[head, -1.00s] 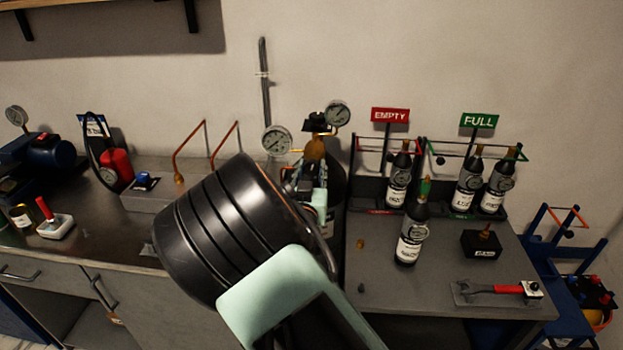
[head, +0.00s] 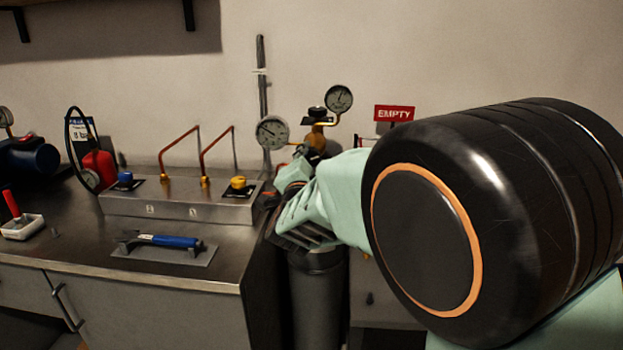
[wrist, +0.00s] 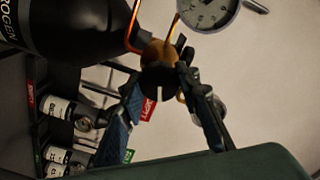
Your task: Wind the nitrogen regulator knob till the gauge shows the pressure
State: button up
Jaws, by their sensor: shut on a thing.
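The nitrogen regulator (head: 318,140) is a brass body with two round gauges, one at the left (head: 272,132) and one at the upper right (head: 339,98). The left gauge's needle points to the upper left; its figures are too small to read. My gripper (wrist: 160,80) is at the regulator, with a finger on each side of the dark knob (wrist: 158,78), shut on it. In the head view my gripper and wrist hide the knob. In the wrist view a gauge (wrist: 208,10) is cut off by the top edge. The black nitrogen cylinder (wrist: 70,22) is at the upper left.
A metal panel (head: 140,203) with copper pipes, a blue knob and a yellow knob stands on the left bench. A blue-handled tool (head: 175,242) lies before it. The red EMPTY sign (head: 394,113) is behind my arm, which covers the right side.

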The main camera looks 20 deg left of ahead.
jog(key=m+b, duration=0.3)
jog(key=b, duration=0.2)
jog(key=m+b, duration=0.2)
jog(key=shift+f+m, duration=0.3)
jog(key=shift+f, duration=0.05)
jog(key=m+b, duration=0.4)
jog(key=shift+r+b, duration=0.25)
jog(key=shift+b, duration=0.1)
jog(key=shift+m, duration=0.4)
jog(key=o, duration=1.2)
jog(key=shift+c, duration=0.2)
jog(key=v, duration=0.7)
jog(key=shift+s, duration=0.25)
